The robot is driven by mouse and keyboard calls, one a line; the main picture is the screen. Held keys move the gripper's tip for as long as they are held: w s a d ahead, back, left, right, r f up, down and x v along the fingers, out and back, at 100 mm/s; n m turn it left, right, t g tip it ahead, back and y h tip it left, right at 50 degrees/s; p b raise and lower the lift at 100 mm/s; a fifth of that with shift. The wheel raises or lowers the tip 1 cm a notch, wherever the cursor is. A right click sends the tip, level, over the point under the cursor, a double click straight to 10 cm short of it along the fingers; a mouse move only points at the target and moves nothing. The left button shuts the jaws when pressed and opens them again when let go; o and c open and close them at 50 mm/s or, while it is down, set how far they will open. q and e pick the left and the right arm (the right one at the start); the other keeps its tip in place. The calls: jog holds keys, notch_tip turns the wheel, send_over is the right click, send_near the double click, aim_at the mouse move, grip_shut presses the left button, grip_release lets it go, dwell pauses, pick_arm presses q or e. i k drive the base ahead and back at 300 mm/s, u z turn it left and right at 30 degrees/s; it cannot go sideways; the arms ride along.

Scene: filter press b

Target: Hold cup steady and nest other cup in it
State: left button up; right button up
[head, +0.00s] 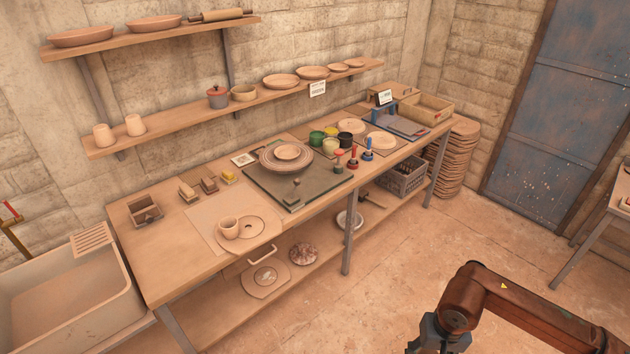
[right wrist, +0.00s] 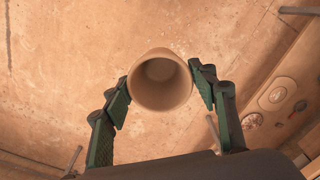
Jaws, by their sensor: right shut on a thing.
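In the right wrist view my right gripper (right wrist: 160,80) is shut on a pale clay cup (right wrist: 160,104), with one green finger on each side. The cup's open mouth faces the camera and it looks empty inside. In the head view my right arm comes in at the lower right, its gripper cut off by the bottom edge and the held cup out of sight. Another clay cup (head: 228,229) stands on the worktable at the rim of a round board. Two more cups, a left one (head: 103,136) and a right one (head: 135,125), stand on the lower wall shelf. My left gripper is not in view.
The worktable (head: 165,262) also holds small blocks, a dark board with stacked plates (head: 285,156), paint pots and stamps. A sink (head: 75,290) is at the left, a blue door (head: 560,110) at the right. The floor in front is clear.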

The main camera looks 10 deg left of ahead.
aim_at(231, 235)
jog(key=i, duration=1.45)
jog(key=u, duration=1.7)
